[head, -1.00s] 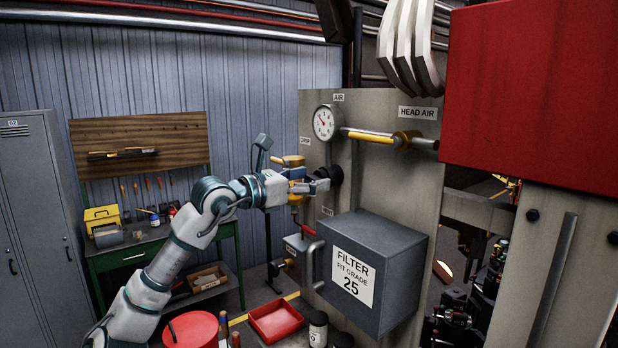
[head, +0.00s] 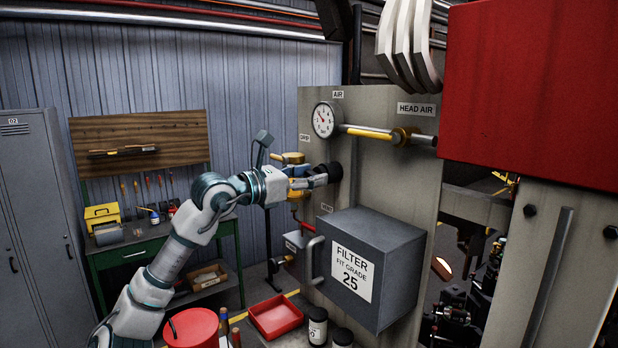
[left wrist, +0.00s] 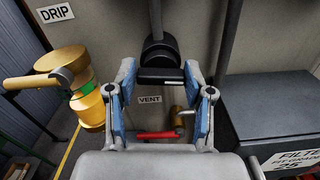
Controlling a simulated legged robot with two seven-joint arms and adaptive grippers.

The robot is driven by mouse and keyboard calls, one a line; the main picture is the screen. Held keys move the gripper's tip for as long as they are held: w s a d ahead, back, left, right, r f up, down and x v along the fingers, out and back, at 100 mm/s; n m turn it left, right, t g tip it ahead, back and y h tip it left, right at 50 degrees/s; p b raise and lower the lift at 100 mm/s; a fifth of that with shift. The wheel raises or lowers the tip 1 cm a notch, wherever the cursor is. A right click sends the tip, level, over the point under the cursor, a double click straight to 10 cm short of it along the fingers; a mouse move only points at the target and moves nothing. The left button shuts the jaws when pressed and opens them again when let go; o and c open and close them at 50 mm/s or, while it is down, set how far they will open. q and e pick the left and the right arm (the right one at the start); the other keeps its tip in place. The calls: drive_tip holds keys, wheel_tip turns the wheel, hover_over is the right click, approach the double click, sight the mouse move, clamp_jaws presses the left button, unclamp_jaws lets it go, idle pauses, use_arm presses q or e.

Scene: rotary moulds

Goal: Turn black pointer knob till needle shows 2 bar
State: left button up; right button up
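The black pointer knob (head: 331,172) is on the grey panel, below the round white gauge (head: 323,120). The gauge's red needle points to the upper left; its figures are too small to read. My left gripper (head: 318,181) is at the knob. In the left wrist view, my left gripper's fingertips (left wrist: 160,76) lie on both sides of the knob's black bar (left wrist: 160,75), with no clear gap to it. The bar lies about level across that picture, and the round knob base is behind it. My right gripper is not in view.
A yellow-handled valve (head: 400,136) is right of the gauge. The grey filter box (head: 395,270) juts out below the knob. A brass drip valve (left wrist: 90,100) stands left of my gripper, and a red vent handle (left wrist: 158,135) lies below.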

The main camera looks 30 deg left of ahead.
use_arm(q)
drive_tip(key=shift+o, duration=1.4)
drive_tip(key=shift+w+a, duration=0.15)
drive_tip(key=v, duration=1.2)
drive_tip(key=shift+f, duration=0.25)
drive_tip(key=shift+a, duration=0.1)
